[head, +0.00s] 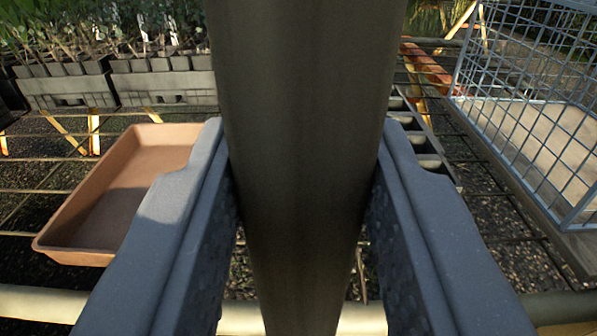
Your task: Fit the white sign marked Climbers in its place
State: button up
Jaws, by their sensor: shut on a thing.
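My gripper (303,135) is shut on a dark grey-brown, smooth, round post or tube (303,60). The post stands close to the camera and runs upright from the top of the picture down between the two fingers. Both fingers touch its sides. No white sign and no Climbers lettering can be made out in this view. The place for the sign cannot be made out either. The post hides the middle of the scene, and its ends are out of view.
A terracotta tray (105,200) lies left of the gripper on an open metal-bar bench. Black pots of seedlings in grey trays (165,88) stand at the back left. A blue-grey wire crate (500,125) stands at the right. Dark gravel shows below the bars.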

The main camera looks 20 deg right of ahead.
dwell(0.3)
jog(key=shift+f, duration=0.45)
jog(key=o, duration=1.1)
jog(key=shift+o, duration=0.2)
jog(key=b+v, duration=0.1)
jog(key=v, duration=1.2)
jog(key=shift+s, duration=0.35)
jog(key=shift+a, duration=0.1)
